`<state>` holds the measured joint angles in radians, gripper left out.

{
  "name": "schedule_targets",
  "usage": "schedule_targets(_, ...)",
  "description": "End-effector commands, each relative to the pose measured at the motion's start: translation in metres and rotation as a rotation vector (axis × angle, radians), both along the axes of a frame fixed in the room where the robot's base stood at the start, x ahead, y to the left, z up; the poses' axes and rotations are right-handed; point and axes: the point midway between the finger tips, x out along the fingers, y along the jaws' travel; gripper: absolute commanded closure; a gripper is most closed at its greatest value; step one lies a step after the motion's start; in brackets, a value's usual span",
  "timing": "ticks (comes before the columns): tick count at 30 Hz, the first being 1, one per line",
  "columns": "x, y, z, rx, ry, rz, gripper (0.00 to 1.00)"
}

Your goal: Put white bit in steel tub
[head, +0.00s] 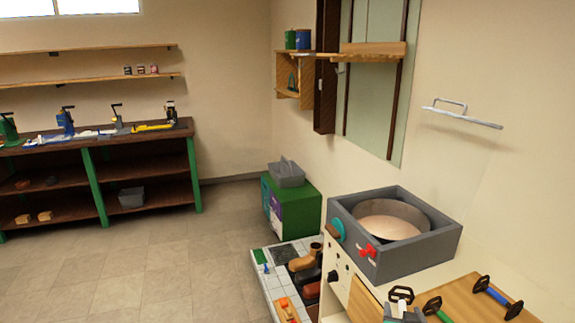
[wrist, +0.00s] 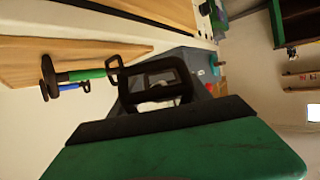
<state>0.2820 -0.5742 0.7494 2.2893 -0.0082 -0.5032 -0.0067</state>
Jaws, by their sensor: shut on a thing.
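The white bit (head: 402,294) shows near the bottom edge of the head view, with dark end parts and a pale middle. My gripper (head: 403,312) is shut on it, above the front end of the wooden board. In the wrist view my gripper (wrist: 160,112) is at the centre, with a dark looped end of the bit (wrist: 155,66) just past it; much of the bit is hidden. The round steel tub (head: 388,228) sits inside a grey square surround, beyond and to the left of my gripper in the head view. I see nothing in the tub.
A wooden board (head: 458,296) carries a green bit (head: 441,313) and a blue bit (head: 497,296) right of my gripper. The grey surround (head: 416,266) has raised walls, with a red tap (head: 368,251) at its front.

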Motion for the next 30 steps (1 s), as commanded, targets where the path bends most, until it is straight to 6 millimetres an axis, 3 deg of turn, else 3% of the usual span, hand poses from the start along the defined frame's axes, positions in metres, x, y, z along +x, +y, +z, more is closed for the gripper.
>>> schedule_targets(9,0.014,0.084,0.044,0.000,-0.005,0.181,0.95)
schedule_targets(15,0.016,0.124,0.059,0.000,-0.001,0.268,0.95)
schedule_targets(30,0.017,0.128,0.058,0.000,0.000,0.276,0.95)
